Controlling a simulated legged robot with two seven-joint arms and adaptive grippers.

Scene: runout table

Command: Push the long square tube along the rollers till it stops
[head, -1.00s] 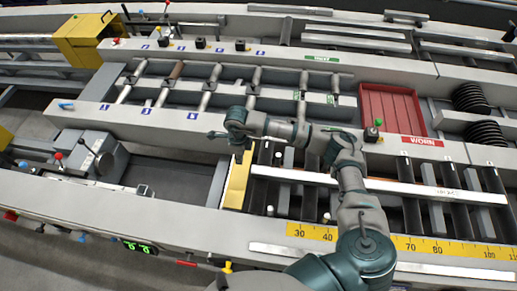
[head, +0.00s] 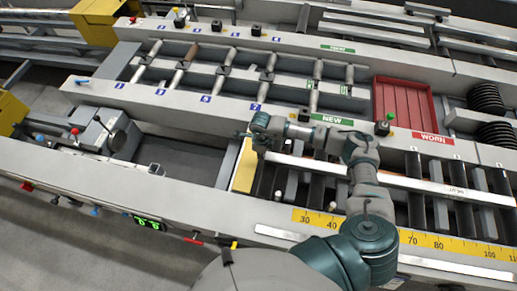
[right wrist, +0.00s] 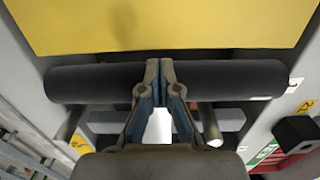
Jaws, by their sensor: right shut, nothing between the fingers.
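The long pale square tube (head: 400,182) lies along the dark rollers, running from beside the yellow stop plate (head: 245,167) to the right edge of the head view. My right gripper (head: 258,141) is over the tube's left end, close to the plate. In the right wrist view its fingers (right wrist: 160,68) are shut at the tips with nothing gripped. A white strip, likely the tube (right wrist: 158,126), shows through the gap between the fingers. The yellow plate (right wrist: 160,25) fills the top there. My left gripper is out of view.
A yellow scale (head: 320,218) runs along the near rail. A red tray (head: 403,107) marked WORN is behind the rollers. A smaller roller rack (head: 215,75) stands at the back. A dark roller (right wrist: 230,78) crosses below my fingers.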

